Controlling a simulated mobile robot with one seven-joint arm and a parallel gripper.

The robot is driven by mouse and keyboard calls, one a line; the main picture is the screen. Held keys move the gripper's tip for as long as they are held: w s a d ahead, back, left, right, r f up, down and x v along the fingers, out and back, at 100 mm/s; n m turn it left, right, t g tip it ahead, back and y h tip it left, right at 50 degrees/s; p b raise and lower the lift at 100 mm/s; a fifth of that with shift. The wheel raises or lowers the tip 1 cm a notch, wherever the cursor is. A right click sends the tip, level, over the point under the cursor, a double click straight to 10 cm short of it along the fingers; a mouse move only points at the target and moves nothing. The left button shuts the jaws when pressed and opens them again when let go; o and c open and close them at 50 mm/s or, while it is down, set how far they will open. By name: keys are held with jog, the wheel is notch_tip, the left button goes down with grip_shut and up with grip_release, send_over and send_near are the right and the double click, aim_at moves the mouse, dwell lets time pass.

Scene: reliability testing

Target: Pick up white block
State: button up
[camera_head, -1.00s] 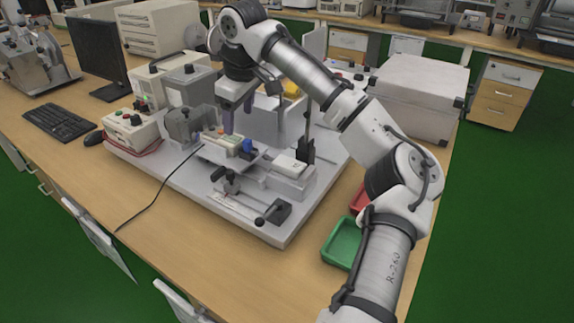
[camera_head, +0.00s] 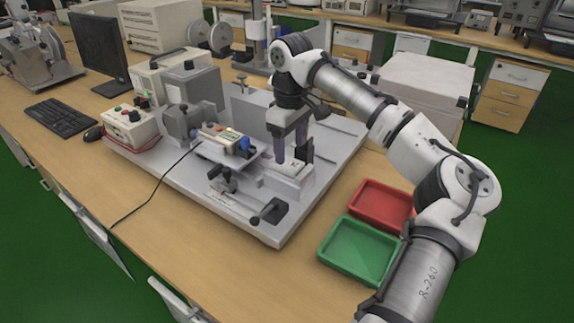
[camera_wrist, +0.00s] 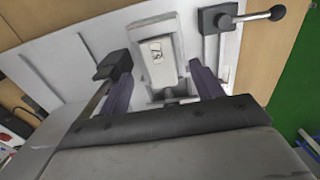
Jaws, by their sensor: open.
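The white block (camera_head: 291,167) lies on a pale raised mount of the test rig, with a small dark mark on its top. It also shows in the wrist view (camera_wrist: 157,50), upper middle, beyond and between the fingertips. My gripper (camera_head: 290,157) points down with its two purple fingers over the block's far end. In the wrist view, my gripper (camera_wrist: 160,74) is open, with a finger to either side of the block's near end. I cannot tell how far above the block the fingertips are.
A black clamp post (camera_head: 304,150) stands close right of the fingers, and a lever handle (camera_head: 268,212) lies in front. A small panel device (camera_head: 226,137) with a blue knob is at left. Red (camera_head: 381,204) and green (camera_head: 359,249) trays sit at right.

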aim_at(290, 162)
notch_tip(290, 162, down, 4)
jog(key=shift+f, duration=0.1)
jog(key=c, duration=1.1)
